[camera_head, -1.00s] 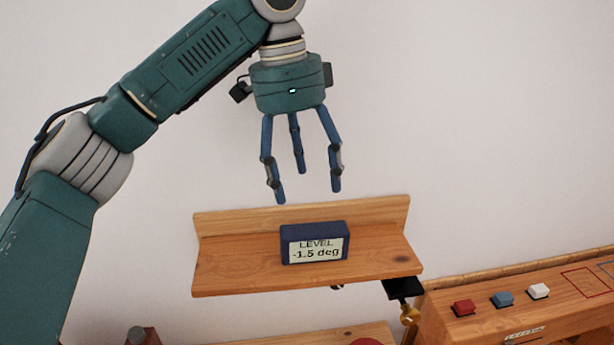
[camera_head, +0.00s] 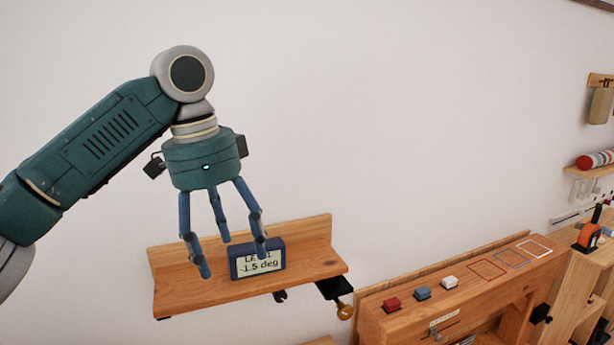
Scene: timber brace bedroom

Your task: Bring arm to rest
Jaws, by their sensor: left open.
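My left gripper (camera_head: 228,265) hangs fingers down with its blue fingers spread open and nothing between them. It shows in front of a small wooden wall shelf (camera_head: 305,262). A dark blue level display (camera_head: 277,257) stands on the shelf and reads -1.5 deg. One finger covers part of its upper text. I cannot tell how far the fingers are from the shelf or the display. My right gripper is not in view.
A black bracket with a brass knob (camera_head: 344,311) hangs under the shelf's right end. The wall above is clear.

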